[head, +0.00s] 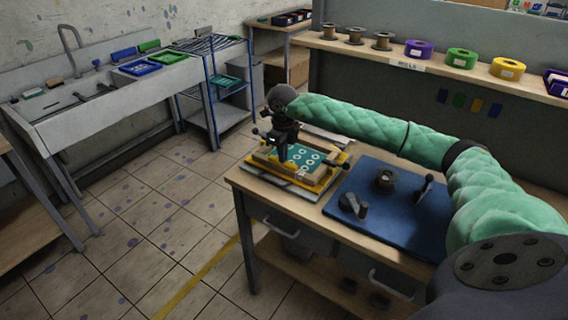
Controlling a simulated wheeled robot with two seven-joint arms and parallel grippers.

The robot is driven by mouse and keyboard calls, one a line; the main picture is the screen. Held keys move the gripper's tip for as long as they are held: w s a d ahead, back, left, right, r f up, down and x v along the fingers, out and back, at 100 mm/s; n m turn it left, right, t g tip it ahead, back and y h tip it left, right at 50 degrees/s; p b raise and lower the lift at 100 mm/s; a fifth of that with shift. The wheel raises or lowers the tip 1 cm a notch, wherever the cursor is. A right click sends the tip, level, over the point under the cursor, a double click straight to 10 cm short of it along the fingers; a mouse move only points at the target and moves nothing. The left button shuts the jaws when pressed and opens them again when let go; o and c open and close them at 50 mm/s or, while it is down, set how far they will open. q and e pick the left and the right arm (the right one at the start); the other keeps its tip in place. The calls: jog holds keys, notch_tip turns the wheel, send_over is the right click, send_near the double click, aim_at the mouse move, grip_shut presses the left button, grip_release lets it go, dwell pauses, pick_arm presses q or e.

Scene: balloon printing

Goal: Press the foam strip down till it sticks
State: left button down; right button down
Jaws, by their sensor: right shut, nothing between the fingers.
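My right gripper (283,155) reaches in from the right on a green padded arm. It points down over the left part of the framed teal board (308,164), which has white ring marks. Its fingers are shut and look empty, with the tips at or just above the board. I cannot tell whether they touch it. The foam strip cannot be made out at this size; the gripper may hide it. The board sits in a yellow and wooden frame (318,188) on the workbench (262,192). My left gripper is not in view.
A blue mat (388,228) to the right holds a dark spool (385,180) and small black tools. A shelf behind carries several tape rolls (462,58). A sink (90,100) and wire rack (212,85) stand at the left. The tiled floor between is clear.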

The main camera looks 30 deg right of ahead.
jog(key=shift+r+p, duration=0.3)
jog(key=shift+r, duration=0.3)
notch_tip(320, 180, up, 7)
jog(key=p, duration=0.2)
jog(key=shift+f, duration=0.2)
dwell(0.3)
